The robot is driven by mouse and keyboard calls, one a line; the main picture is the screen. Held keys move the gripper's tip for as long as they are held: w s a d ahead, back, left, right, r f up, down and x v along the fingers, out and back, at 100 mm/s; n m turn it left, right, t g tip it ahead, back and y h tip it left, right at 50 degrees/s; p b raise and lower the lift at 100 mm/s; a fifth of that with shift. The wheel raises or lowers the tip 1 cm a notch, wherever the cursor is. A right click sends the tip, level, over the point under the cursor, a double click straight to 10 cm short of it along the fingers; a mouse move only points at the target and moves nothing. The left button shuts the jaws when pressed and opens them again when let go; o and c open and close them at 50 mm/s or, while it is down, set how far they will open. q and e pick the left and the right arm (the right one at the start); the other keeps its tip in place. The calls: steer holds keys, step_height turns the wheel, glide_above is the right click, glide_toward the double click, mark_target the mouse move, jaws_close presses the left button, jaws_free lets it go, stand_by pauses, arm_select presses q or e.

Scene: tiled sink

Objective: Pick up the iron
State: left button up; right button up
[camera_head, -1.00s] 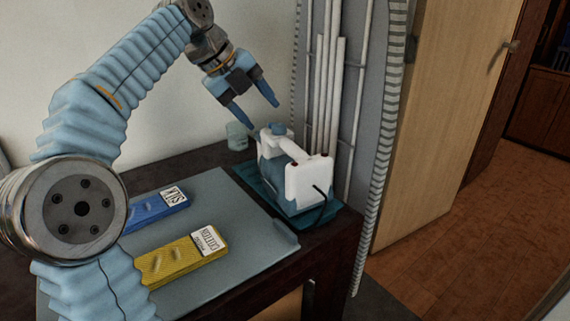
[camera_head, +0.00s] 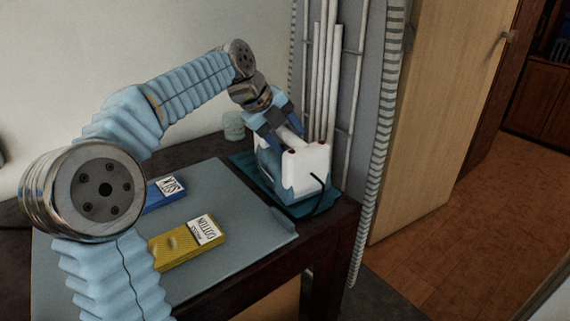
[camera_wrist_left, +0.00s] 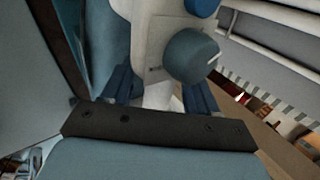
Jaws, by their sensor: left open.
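The white and blue iron (camera_head: 304,170) stands on a teal mat (camera_head: 245,160) at the far right corner of the dark table, with a black cord at its side. My left gripper (camera_head: 280,138) is at the top of the iron, with its fingers on either side of the handle. In the left wrist view the open fingers of the gripper (camera_wrist_left: 160,92) straddle a white part of the iron (camera_wrist_left: 150,35), with a blue-grey knob (camera_wrist_left: 190,55) just beyond. Whether the fingers touch it I cannot tell. My right gripper is not in view.
A grey board (camera_head: 240,240) covers much of the table. On it lie a blue SILK box (camera_head: 165,196) and a yellow COTTON box (camera_head: 185,245). A small pale jar (camera_head: 233,126) stands behind. White vertical pipes (camera_head: 322,80) rise close behind the iron.

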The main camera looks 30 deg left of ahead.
arm_select(q)
jaws_close()
steer(key=shift+r, duration=0.2)
